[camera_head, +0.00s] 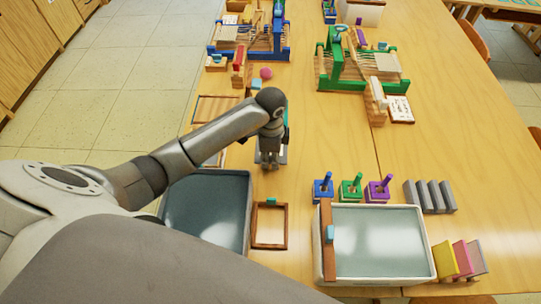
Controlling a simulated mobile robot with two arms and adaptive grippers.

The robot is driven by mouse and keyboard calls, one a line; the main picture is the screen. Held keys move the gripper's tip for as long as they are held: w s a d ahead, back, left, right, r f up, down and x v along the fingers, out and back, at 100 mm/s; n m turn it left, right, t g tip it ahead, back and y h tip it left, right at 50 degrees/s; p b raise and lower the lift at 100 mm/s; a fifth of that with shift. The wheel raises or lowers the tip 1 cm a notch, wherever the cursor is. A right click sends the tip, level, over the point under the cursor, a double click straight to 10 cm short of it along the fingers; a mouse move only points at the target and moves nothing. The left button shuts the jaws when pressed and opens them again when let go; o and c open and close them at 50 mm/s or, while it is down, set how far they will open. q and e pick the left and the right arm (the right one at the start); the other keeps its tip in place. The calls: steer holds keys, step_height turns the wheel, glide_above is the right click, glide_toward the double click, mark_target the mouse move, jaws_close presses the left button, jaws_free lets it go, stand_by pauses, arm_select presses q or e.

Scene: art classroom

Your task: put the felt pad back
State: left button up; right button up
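Several grey felt-like pads (431,196) stand in a row on the table, right of the colored pots. My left gripper (270,162) points down at the table's left part, beyond the two water trays. A pale grey flat thing (282,155) shows at its fingers; I cannot tell whether it is a felt pad, or whether the fingers hold it. The gripper is small and partly hidden by its own wrist. My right gripper is not in view.
Two water trays (248,215) (428,262) stand in front, with a small wooden frame (285,224) between them. Blue, green and purple pots (351,190) stand behind the right tray. Colored pads (461,258) stand right of it. Looms (398,83) stand farther back. The right table area is clear.

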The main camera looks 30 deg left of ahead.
arm_select(q)
steer(key=shift+r, duration=0.1)
step_height(320, 180, up, 12)
stand_by(0.5)
stand_by(0.5)
